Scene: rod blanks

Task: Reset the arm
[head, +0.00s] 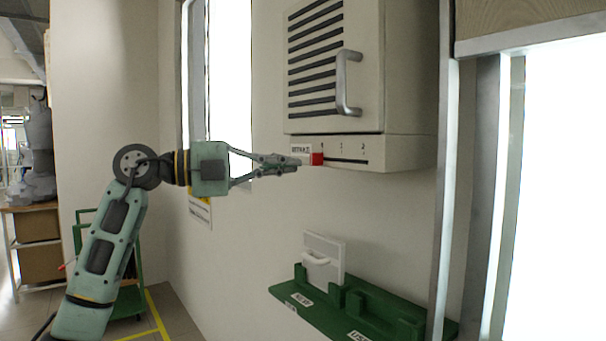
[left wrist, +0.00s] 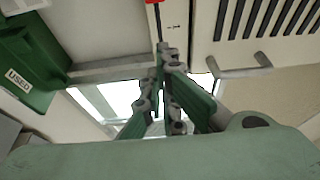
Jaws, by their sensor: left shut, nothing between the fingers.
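My left gripper (head: 290,164) reaches in from the left at the height of the cabinet's lower strip. Its fingers are shut with nothing between them. The tips are close to a red slider knob (head: 317,159) on the strip; I cannot tell whether they touch it. In the left wrist view the shut gripper (left wrist: 168,55) points up toward the strip, and the red knob (left wrist: 153,2) shows at the top edge, apart from the fingertips there. My right gripper is in neither view.
A wall cabinet (head: 365,60) with a vented door and a metal handle (head: 347,85) hangs above. A green rack (head: 325,317) below holds a white handled plate (head: 323,262). A metal frame post (head: 443,200) stands at the right. The wall between rack and cabinet is clear.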

